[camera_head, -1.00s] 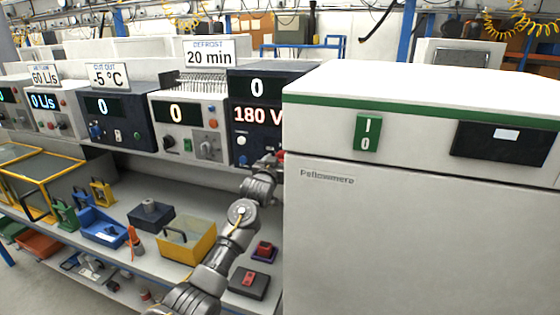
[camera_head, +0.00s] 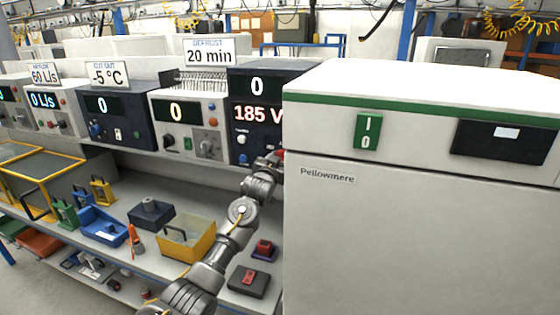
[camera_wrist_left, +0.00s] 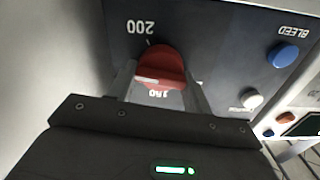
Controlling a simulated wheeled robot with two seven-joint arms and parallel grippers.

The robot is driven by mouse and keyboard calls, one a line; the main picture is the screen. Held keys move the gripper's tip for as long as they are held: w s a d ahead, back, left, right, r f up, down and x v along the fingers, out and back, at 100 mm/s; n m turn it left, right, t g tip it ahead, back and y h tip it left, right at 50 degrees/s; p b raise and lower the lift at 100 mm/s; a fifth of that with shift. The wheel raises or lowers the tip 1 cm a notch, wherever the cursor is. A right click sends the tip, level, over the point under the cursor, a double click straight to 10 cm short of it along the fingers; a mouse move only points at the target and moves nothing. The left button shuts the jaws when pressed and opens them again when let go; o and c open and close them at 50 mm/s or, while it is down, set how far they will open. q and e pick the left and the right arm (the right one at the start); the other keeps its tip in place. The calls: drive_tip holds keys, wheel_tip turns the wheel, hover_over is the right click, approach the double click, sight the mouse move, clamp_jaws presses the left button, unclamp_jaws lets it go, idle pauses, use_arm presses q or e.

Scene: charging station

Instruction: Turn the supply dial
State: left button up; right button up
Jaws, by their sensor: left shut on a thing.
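The supply dial is a red knob (camera_wrist_left: 160,65) on a dark panel, between marks reading 200 and 150, upside down in the left wrist view. My left gripper (camera_wrist_left: 163,86) is shut on it, one finger on each side. In the head view my left gripper (camera_head: 270,163) reaches the lower right of the dark supply unit (camera_head: 243,128), beside the white cabinet. The dial is mostly hidden there. The unit's displays read 0 and 185 V (camera_head: 258,114). My right gripper is not in view.
The large white cabinet (camera_head: 400,235) stands close to the right of my left arm. The left wrist view shows a blue BLEED button (camera_wrist_left: 283,55) and a white button (camera_wrist_left: 252,99) near the dial. Below the units, a shelf holds a yellow bin (camera_head: 188,243) and blue tray (camera_head: 103,226).

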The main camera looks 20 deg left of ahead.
use_arm(q)
drive_tip(key=shift+m, duration=2)
drive_tip(key=o, duration=1)
drive_tip(key=shift+c, duration=0.2)
drive_tip(key=s+b, duration=0.3)
drive_tip(key=s, duration=0.7)
drive_tip(key=shift+s+a+b, duration=0.3)
drive_tip(key=shift+s+b, duration=0.1)
